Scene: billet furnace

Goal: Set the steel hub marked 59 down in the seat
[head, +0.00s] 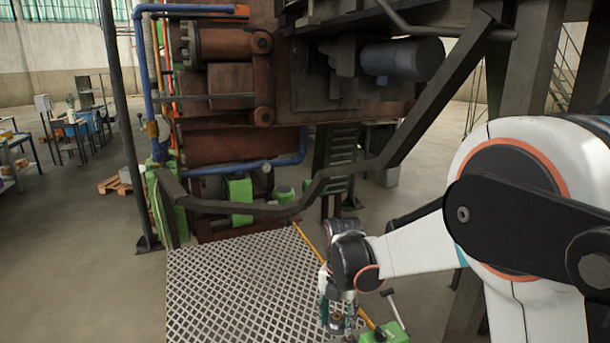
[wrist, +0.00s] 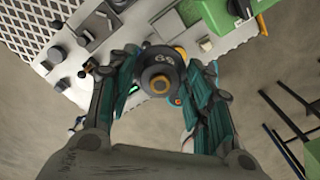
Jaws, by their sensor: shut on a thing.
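The dark round steel hub (wrist: 158,62) has a brass-coloured centre. In the head view my gripper (head: 338,312) points down at the right edge of the grating, and the hub cannot be made out there.
A green box with a lever (head: 385,333) stands right beside my gripper; a green housing (wrist: 228,14) is close by in the wrist view. A pale plate with several small fittings (wrist: 75,50) lies left. The grating (head: 240,285) is largely clear. A dark rail (head: 250,208) crosses behind.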

